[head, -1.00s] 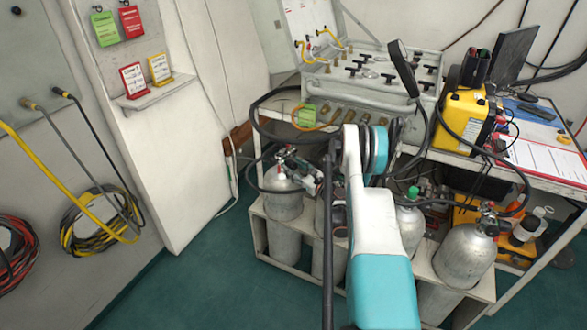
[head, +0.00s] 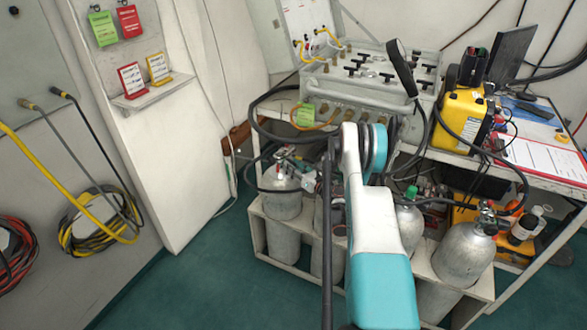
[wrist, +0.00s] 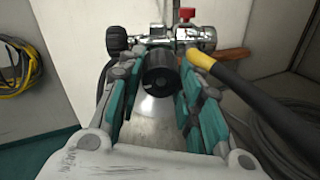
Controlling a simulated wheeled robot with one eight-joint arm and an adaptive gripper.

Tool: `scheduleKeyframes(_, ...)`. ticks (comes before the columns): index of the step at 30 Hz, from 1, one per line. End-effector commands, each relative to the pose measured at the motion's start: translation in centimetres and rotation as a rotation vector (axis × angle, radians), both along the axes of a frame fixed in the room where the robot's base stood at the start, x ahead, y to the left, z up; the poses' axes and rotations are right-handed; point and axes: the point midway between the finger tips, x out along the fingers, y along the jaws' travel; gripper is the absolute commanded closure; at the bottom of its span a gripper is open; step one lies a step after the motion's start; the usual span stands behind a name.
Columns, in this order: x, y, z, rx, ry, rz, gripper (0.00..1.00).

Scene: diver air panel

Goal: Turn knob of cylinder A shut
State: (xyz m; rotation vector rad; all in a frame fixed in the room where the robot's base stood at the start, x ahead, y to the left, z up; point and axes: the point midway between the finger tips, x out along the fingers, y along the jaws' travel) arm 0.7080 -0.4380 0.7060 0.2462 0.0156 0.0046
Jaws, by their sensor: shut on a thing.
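In the wrist view my gripper (wrist: 160,80) has its teal fingers closed on either side of a black round knob (wrist: 160,72). The knob faces the camera, in front of a chrome valve (wrist: 170,38). In the head view, the valve sits atop the leftmost grey cylinder (head: 283,197) in the rack. No letter is readable on this cylinder, so I cannot confirm from a label that it is A. My white and teal arm hides much of the gripper and the knob in the head view.
A red knob (wrist: 187,14) tops the valve, and another black knob (wrist: 116,38) is at its left. A black and yellow hose (wrist: 255,95) passes close on the right. Other cylinders (head: 463,250) stand in the rack, below the air panel (head: 360,85).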

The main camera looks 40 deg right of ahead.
Motion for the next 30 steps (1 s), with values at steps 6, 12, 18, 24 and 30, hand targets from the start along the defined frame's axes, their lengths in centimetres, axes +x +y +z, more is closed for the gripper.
scheduleKeyframes(6, -0.02, -0.05, 0.02, 0.205, 0.01, -0.001, 0.91)
scheduleKeyframes(12, -0.03, -0.07, 0.06, 0.395, 0.018, -0.001, 0.91)
scheduleKeyframes(18, -0.03, -0.06, 0.08, 0.585, 0.025, 0.0, 0.91)
scheduleKeyframes(24, -0.03, -0.08, 0.08, 0.77, 0.034, 0.0, 0.91)
scheduleKeyframes(30, -0.02, -0.11, 0.09, 0.931, 0.041, -0.001, 0.91)
